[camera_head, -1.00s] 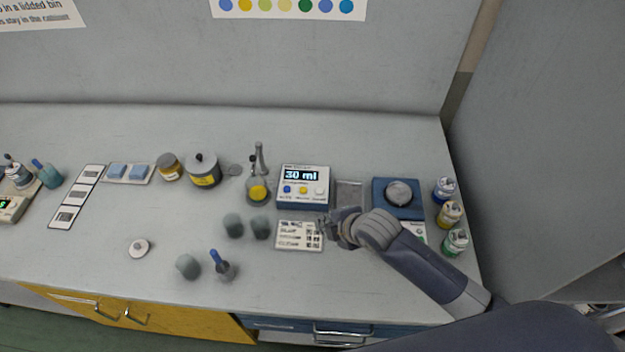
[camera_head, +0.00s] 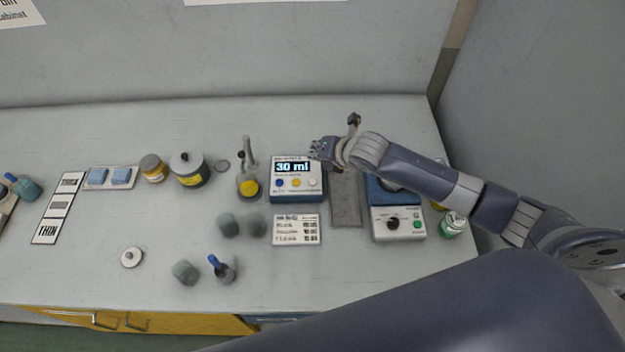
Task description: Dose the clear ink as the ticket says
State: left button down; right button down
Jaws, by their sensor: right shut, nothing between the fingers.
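The dosing unit (camera_head: 296,196) is a blue-and-white box. Its lit display reads 30 ml, with a blue, a yellow and a white button (camera_head: 312,183) below. My right gripper (camera_head: 315,151) is shut and empty at the upper right edge of the unit, beside the display; I cannot tell if it touches. The ticket (camera_head: 297,230) lies in front of the unit, listing several ink lines; its amounts are too small to read surely. A glass vessel with yellow contents (camera_head: 249,188) stands left of the unit, by a grey spout (camera_head: 248,152). My left gripper is out of view.
A blue device with a dial (camera_head: 398,223) stands to the right, partly hidden by my right arm, with a green-labelled bottle (camera_head: 453,225) beyond it. Grey cups (camera_head: 228,225) stand left of the ticket. Yellow-labelled tins (camera_head: 188,170) stand farther left.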

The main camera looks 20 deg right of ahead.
jog(key=shift+f, duration=0.1)
jog(key=b, duration=0.7)
send_over(316, 180)
notch_tip(316, 180, down, 7)
jog(key=shift+r, duration=0.1)
jog(key=shift+f+b, duration=0.55)
jog(key=shift+f, duration=0.35)
jog(key=shift+f, duration=0.15)
jog(key=shift+f, duration=0.25)
jog(key=shift+f, duration=0.45)
dwell(0.9)
jog(key=shift+r, duration=0.15)
jog(key=shift+r+p, duration=0.7)
jog(key=shift+p, duration=0.05)
